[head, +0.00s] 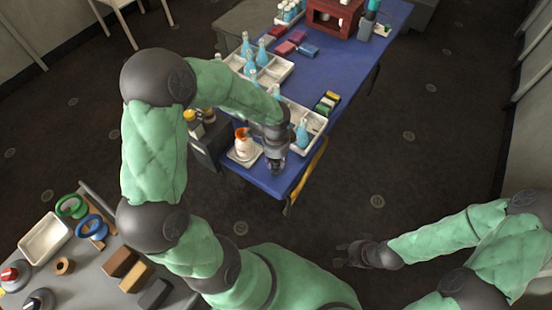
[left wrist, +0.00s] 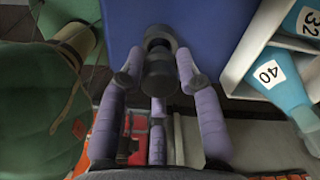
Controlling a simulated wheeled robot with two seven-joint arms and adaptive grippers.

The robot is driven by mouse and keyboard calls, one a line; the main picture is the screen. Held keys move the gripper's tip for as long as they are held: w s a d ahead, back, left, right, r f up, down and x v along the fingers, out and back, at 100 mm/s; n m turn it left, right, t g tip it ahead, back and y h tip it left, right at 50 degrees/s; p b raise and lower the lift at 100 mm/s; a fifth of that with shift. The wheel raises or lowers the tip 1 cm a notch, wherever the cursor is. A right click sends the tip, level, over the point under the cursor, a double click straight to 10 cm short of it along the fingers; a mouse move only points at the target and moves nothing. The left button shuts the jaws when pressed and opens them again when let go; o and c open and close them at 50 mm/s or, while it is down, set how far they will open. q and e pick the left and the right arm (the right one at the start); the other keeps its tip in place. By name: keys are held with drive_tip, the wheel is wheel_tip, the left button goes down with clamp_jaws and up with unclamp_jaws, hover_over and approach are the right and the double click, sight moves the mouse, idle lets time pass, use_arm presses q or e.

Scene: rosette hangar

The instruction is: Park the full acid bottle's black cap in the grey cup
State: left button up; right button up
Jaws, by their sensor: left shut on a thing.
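My left gripper (head: 276,164) is over the near corner of the blue table. In the left wrist view its purple fingers (left wrist: 160,78) are shut on a dark cylindrical thing, which looks like the black cap (left wrist: 159,75). Just beyond it in line is a dark grey round thing (left wrist: 157,37), which looks like the grey cup; I cannot tell whether they touch. A white bottle with orange (head: 242,144), perhaps the acid bottle, stands on a small white tray (head: 233,156) left of the gripper. My right gripper (head: 350,253) is empty over the floor, its fingers apart.
Blue numbered bottles (left wrist: 289,86) stand in white trays (head: 321,119) close to the left gripper. The blue table (head: 316,77) also bears coloured blocks and a dark red rack (head: 333,17). A grey bench (head: 90,274) with rings and blocks is at the lower left.

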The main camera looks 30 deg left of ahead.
use_arm(q)
drive_tip(key=shift+f, duration=0.3)
drive_tip(key=shift+f+b, duration=0.65)
drive_tip(key=shift+f, duration=0.05)
drive_tip(key=shift+f, duration=0.1)
idle(0.5)
drive_tip(key=shift+f+b, duration=0.3)
drive_tip(key=o, duration=0.9)
drive_tip(key=shift+c, duration=0.2)
